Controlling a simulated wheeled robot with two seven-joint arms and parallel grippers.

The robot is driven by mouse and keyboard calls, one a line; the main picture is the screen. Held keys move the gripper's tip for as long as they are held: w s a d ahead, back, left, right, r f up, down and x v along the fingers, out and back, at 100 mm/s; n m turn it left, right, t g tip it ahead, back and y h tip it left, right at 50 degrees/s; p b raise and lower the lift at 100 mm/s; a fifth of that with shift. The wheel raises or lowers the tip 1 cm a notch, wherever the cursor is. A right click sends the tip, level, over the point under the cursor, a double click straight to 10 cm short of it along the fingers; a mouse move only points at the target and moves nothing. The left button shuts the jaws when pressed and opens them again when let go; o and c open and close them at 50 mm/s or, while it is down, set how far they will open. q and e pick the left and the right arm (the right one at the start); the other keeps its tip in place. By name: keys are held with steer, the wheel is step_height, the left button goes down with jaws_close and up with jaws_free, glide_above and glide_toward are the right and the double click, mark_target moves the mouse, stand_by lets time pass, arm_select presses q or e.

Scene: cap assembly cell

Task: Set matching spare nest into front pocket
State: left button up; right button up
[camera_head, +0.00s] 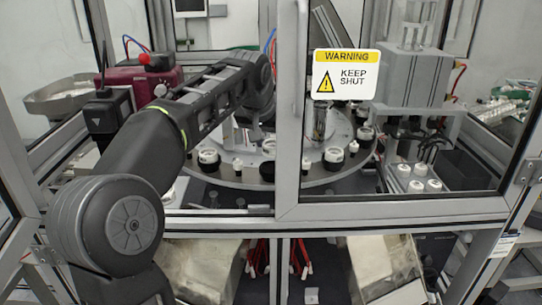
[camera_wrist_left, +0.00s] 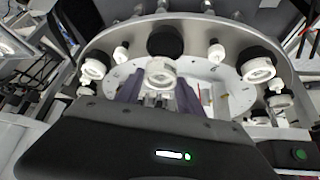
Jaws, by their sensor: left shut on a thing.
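My left gripper (camera_wrist_left: 160,92) is shut on a white ring-shaped nest (camera_wrist_left: 160,72), which sits between its two purplish fingers in the left wrist view. The nest is over the round dial (camera_wrist_left: 105,38). The right gripper is not in view.
White rings on black seats (camera_wrist_left: 259,69) and small white posts (camera_wrist_left: 216,53) stand around the dial. A framed door (camera_head: 290,120) with a warning sign (camera_head: 346,75) covers the right half of the front. White caps (camera_head: 416,186) stand at the right.

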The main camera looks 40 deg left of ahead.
mark_target(270, 150)
arm_select(q)
steer(key=shift+f, duration=0.1)
steer(key=shift+f, duration=2)
steer(key=shift+f, duration=0.1)
steer(key=shift+f, duration=0.25)
steer(key=o, duration=1.4)
steer(key=shift+r, duration=0.15)
steer(key=shift+r, duration=0.3)
steer(key=b+v, duration=0.1)
steer(key=v, duration=1.1)
steer(key=shift+s, duration=0.1)
steer(key=shift+f, duration=0.1)
